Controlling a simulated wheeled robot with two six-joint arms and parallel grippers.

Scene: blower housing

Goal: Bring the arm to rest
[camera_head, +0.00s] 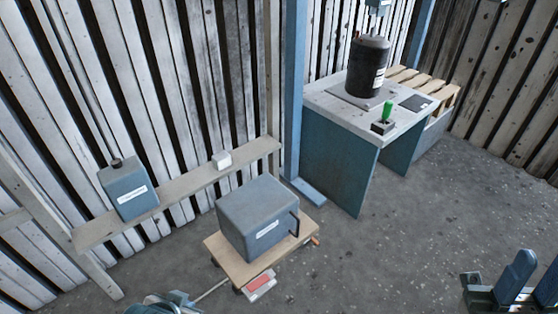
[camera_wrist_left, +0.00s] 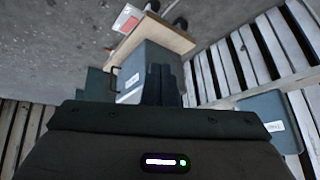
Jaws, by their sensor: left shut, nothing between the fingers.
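My left gripper (camera_wrist_left: 163,68) shows in the left wrist view as two dark fingers side by side, shut with nothing between them. In that view the fingers overlap the grey box (camera_wrist_left: 136,70), but I cannot tell how far apart they are. In the head view part of my left arm shows at the bottom edge, left of centre, and its fingertips are not clear. The same grey box (camera_head: 258,215) with a white label stands on a low wooden platform (camera_head: 225,262) in the head view.
A shelf (camera_head: 185,192) along the slatted wall carries a blue-grey canister (camera_head: 128,190) and a small white block (camera_head: 222,160). A red-and-white item (camera_head: 259,285) is at the platform's front. Floor right of the platform is clear.

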